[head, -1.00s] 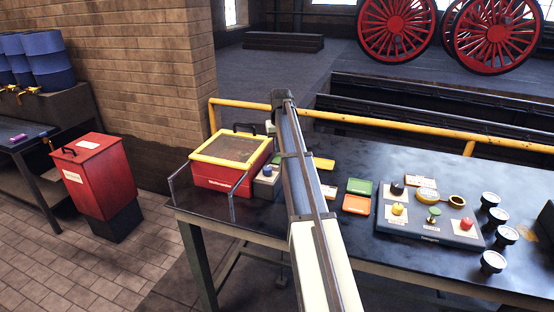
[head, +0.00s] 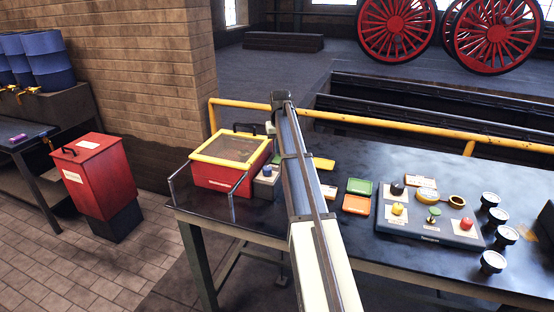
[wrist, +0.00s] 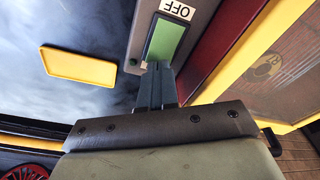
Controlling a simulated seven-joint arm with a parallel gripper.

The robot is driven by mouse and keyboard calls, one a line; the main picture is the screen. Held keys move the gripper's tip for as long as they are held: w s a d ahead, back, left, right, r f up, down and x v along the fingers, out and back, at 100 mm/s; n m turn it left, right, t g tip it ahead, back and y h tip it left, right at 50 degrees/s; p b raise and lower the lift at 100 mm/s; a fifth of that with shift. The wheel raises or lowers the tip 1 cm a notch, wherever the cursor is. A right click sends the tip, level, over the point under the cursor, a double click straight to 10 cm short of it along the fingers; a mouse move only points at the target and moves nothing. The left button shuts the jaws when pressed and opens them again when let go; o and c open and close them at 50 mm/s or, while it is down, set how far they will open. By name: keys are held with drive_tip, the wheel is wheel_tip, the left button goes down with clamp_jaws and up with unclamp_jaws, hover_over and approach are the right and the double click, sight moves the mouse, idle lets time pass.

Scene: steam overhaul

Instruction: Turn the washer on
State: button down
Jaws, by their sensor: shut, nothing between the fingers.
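The washer, a red box with a yellow-framed lid (head: 201,182), stands at the left end of the dark workbench; its lid is closed. In the wrist view, the grey control box (wrist: 190,50) shows a green switch plate (wrist: 165,40) beside an OFF label (wrist: 177,9). My gripper (wrist: 156,66) is shut and empty, its tips at the near edge of the green plate; I cannot tell whether they touch. In the head view my arm hides the fingers.
A yellow tray (wrist: 78,66) lies beside the control box. Green (head: 359,186) and orange (head: 356,204) trays, a grey panel with knobs (head: 420,236) and several gauges lie to the right. A yellow rail (head: 430,139) runs behind the bench.

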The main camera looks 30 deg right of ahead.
sight(279, 156)
drive_tip(key=shift+f, duration=0.75)
idle(0.4)
drive_tip(key=shift+r, duration=3.55)
